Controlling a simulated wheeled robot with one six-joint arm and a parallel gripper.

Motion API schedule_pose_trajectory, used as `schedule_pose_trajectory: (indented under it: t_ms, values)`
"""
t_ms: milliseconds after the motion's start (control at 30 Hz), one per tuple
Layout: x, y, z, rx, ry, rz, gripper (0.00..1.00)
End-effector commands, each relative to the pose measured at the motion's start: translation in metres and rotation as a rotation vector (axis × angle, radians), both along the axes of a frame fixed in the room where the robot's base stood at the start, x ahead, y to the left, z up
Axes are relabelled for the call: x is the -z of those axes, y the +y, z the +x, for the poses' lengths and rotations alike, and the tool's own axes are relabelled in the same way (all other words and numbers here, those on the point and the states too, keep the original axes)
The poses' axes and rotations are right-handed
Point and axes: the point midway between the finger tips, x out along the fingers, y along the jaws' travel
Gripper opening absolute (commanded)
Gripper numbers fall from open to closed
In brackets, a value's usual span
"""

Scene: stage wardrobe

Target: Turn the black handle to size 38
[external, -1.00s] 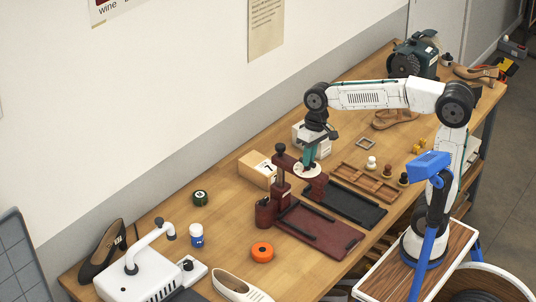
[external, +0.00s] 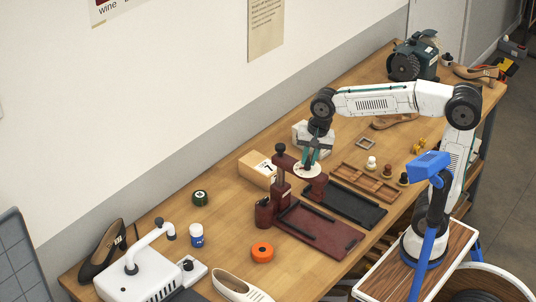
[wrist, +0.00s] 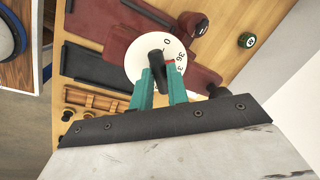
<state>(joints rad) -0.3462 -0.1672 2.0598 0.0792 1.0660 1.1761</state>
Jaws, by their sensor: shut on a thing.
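A dark red press-like device (external: 281,178) stands on the bench and carries a white numbered dial (external: 299,169). The black handle (wrist: 156,55) rises from the dial's middle. My gripper (wrist: 158,80), with teal fingers, is shut on the handle from both sides. In the external view my gripper (external: 311,160) points down onto the dial and hides the handle. I cannot see "38" clearly.
A dark red board (external: 335,243) and a black tray (external: 372,212) lie beside the device. A wooden box (external: 255,172) stands behind it.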

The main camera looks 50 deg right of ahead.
Motion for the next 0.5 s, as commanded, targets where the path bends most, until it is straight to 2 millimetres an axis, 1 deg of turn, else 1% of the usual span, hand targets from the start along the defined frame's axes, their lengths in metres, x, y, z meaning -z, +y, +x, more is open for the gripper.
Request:
schedule_pose_trajectory:
  t_ms: [500]
  values:
    - [-0.0003, 0.0034, 0.0000, 0.486, -0.002, 0.000, 0.00]
